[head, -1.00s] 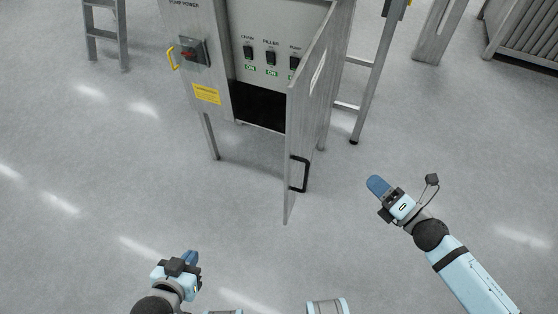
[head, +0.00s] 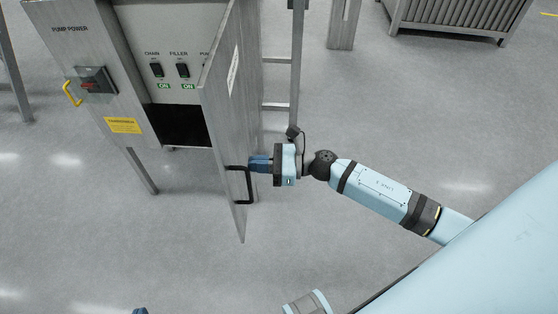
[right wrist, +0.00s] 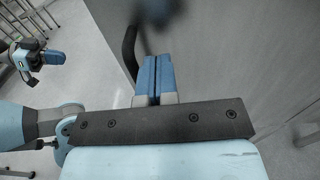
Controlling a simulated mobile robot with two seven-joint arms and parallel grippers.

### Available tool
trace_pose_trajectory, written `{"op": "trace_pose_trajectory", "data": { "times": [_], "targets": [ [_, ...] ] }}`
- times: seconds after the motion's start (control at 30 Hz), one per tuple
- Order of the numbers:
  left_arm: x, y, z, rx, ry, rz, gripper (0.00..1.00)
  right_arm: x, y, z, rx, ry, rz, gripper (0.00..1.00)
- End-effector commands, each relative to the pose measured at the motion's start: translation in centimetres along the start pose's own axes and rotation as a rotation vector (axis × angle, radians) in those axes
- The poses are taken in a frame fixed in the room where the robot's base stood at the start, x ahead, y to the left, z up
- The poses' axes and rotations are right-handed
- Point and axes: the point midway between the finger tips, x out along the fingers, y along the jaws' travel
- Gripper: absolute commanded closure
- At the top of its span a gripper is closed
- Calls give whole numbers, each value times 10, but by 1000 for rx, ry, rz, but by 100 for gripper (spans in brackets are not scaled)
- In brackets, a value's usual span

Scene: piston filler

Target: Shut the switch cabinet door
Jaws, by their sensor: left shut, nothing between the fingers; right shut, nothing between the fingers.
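The switch cabinet (head: 60,45) stands at the upper left in the head view. Its grey door (head: 222,110) is swung open toward me, with a black bar handle (head: 249,187) on its outer face. My right gripper (head: 252,163) is shut and empty, its blue fingertips close to the door's outer face by the top of the handle; I cannot tell whether they touch. In the right wrist view the blue fingers (right wrist: 153,78) are together, with the handle (right wrist: 130,45) just left of them and the door panel (right wrist: 220,60) filling the right. My left gripper (head: 140,311) barely shows at the bottom edge.
Inside the cabinet are switches (head: 183,70) with green ON labels. A ladder-like frame (head: 297,70) stands behind the door. The floor in front is clear.

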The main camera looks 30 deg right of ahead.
Motion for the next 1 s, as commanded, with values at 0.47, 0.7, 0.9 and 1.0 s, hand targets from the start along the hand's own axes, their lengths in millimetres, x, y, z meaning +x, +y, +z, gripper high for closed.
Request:
{"op": "trace_pose_trajectory", "data": {
  "times": [0.47, 0.7, 0.9, 1.0],
  "targets": [
    [-2, -1, -3, -1, 0, -2, 100, 37, 0, -1, 1, 1, -1, 100],
    [-2, -1, -3, -1, 1, -2, 100, 37, 0, -1, 2, 1, -1, 100],
    [-2, -1, -4, -3, 1, -2, 100, 43, -1, 0, 2, -1, -15, 100],
    [-2, 0, -5, -4, 1, -2, 100, 50, -3, 0, 2, -1, -34, 100]
  ]
}}
